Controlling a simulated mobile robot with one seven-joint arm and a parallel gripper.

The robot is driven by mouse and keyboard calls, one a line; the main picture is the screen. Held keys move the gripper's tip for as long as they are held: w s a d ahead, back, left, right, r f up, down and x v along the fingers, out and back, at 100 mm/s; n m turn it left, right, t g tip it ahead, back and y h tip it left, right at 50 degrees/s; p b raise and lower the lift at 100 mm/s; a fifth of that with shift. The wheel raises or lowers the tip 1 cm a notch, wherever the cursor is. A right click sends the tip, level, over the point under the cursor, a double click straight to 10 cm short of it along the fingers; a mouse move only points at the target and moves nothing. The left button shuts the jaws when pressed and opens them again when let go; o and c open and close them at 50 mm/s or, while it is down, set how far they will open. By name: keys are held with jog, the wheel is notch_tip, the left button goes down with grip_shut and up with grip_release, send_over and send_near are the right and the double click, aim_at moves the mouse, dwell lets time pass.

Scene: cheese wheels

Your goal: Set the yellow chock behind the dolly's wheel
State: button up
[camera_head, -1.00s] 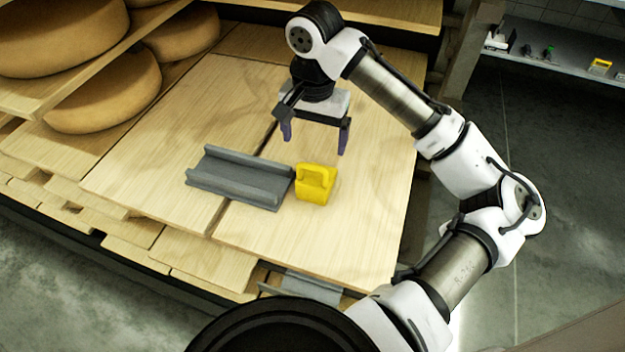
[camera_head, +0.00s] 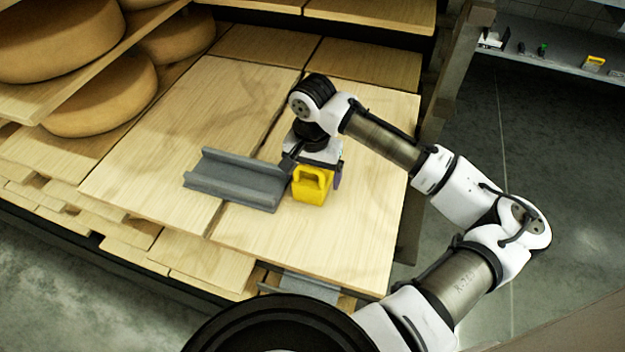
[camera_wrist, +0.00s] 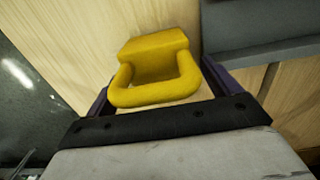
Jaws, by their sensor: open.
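The yellow chock (camera_head: 311,187), a block with a loop handle, stands on the wooden boards at the right end of a grey channel-shaped piece (camera_head: 236,180). In the wrist view the chock (camera_wrist: 155,55) is in front of my gripper, its handle reaching back between the fingers. My gripper (camera_head: 316,172) is down at the chock, and one purple finger shows just right of it. In the wrist view my gripper (camera_wrist: 160,92) is open, one finger on each side of the handle. I see no dolly or wheel that I can name for sure.
Large cheese wheels (camera_head: 100,97) lie on wooden shelves at the left. The wooden boards (camera_head: 310,245) are clear in front of the chock. A grey shelf (camera_head: 560,62) with small items stands at the far right. Another grey piece (camera_head: 310,287) shows below the boards' front edge.

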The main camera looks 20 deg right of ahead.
aim_at(312, 176)
jog(key=c, duration=1.4)
jog(key=shift+r, duration=0.15)
notch_tip(312, 176, up, 20)
jog(key=shift+b, duration=0.35)
